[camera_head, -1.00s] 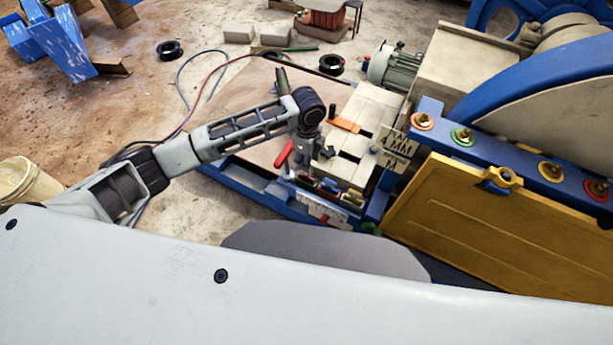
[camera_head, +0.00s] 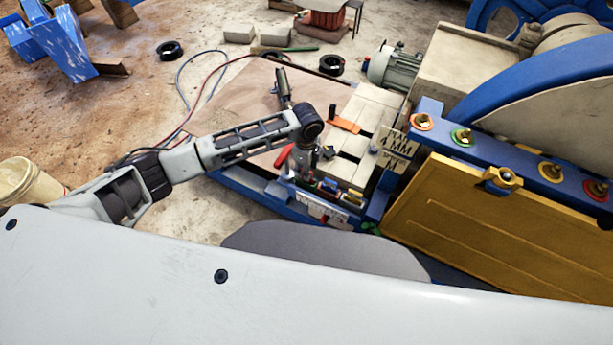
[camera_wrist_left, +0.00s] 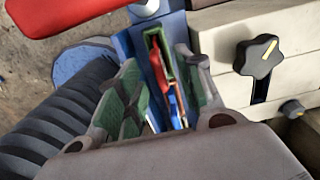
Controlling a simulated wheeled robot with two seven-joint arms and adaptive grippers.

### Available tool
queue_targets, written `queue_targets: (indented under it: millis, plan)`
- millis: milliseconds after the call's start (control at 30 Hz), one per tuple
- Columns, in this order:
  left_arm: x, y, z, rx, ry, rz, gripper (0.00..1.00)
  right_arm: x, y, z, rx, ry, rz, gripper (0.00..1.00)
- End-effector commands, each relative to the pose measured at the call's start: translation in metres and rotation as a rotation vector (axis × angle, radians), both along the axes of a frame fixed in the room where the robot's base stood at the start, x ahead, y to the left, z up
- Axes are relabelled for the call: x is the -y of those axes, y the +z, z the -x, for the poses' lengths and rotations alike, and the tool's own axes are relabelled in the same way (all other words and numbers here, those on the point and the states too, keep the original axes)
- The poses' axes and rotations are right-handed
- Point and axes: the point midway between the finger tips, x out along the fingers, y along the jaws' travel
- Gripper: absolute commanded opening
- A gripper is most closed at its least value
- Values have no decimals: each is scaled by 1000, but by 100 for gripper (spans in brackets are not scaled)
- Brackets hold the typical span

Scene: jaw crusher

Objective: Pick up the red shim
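The red shim (camera_wrist_left: 171,100) stands on edge in a narrow slot, seen between my gripper's fingers in the left wrist view. A green-edged piece (camera_wrist_left: 160,62) and blue parts are close beside it. My left gripper (camera_wrist_left: 165,98) is open, with one green-padded finger on each side of the shim and gaps visible. In the head view my left gripper (camera_head: 303,172) points down at the left end of the shim rack (camera_head: 322,208). The arm partly hides the rack there, and the fingertips are hard to make out. My right gripper is in neither view.
A red handle (camera_head: 283,158) is close left of my gripper. Pale blocks with a black star knob (camera_wrist_left: 257,55) stand to its right. An orange-handled tool (camera_head: 344,125) lies behind. The yellow panel (camera_head: 490,225) and blue crusher frame (camera_head: 520,165) bound the right.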

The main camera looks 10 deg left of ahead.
Motion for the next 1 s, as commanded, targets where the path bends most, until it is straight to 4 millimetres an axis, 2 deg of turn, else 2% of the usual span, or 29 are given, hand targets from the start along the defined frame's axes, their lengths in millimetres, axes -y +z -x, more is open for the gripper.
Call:
queue_targets:
  millis: [100,233,700,1000]
  plan:
    - [0,-12,0,-1,0,0,37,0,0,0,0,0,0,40]
    - [0,-20,1,0,-1,1,37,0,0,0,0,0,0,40]
    - [0,-20,1,0,-1,0,37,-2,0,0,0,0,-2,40]
    - [0,-20,0,0,-1,0,0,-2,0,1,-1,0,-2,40]
